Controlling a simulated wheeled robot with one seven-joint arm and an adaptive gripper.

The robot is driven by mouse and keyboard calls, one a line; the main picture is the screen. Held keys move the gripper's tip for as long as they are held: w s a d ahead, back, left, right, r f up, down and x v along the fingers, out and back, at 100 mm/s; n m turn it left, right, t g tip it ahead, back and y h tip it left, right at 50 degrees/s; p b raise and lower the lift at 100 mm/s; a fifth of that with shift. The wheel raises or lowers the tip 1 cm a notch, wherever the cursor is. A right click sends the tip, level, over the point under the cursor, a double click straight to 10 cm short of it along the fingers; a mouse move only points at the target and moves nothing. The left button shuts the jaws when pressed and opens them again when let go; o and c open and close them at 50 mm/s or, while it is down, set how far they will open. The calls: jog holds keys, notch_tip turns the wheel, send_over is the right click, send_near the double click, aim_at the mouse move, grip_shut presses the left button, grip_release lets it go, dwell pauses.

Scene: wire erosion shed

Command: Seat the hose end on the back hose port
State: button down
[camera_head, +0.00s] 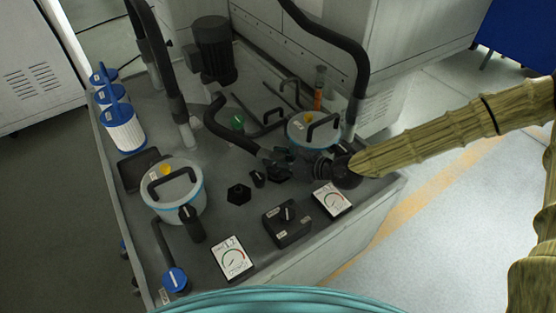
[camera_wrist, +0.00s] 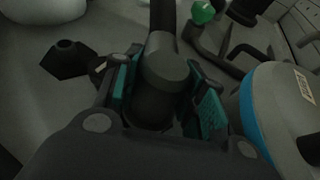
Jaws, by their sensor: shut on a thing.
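My gripper (camera_head: 285,164) reaches in from the right over the machine's deck, beside the blue-banded canister. In the wrist view its teal pads (camera_wrist: 163,98) are closed on both sides of the dark, round hose end (camera_wrist: 157,88). The black hose (camera_head: 238,139) runs from the held end toward the back left in an arc. A black six-sided port (camera_head: 238,193) stands on the deck, left of and apart from my gripper; it also shows in the wrist view (camera_wrist: 68,58). The deck directly under the hose end is hidden, so I cannot tell whether it touches a port there.
A blue-banded canister (camera_head: 300,125) with a handle stands close behind my gripper. A second lidded canister (camera_head: 173,192) stands at the left. A black switch box (camera_head: 287,224) and gauges (camera_head: 333,199) lie in front. A green knob (camera_head: 237,122) and upright hoses are behind.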

jog(key=shift+f, duration=0.25)
jog(key=c, duration=1.1)
grip_release()
jog(key=shift+f, duration=0.1)
jog(key=shift+p+v, duration=0.75)
jog(key=shift+v, duration=4.8)
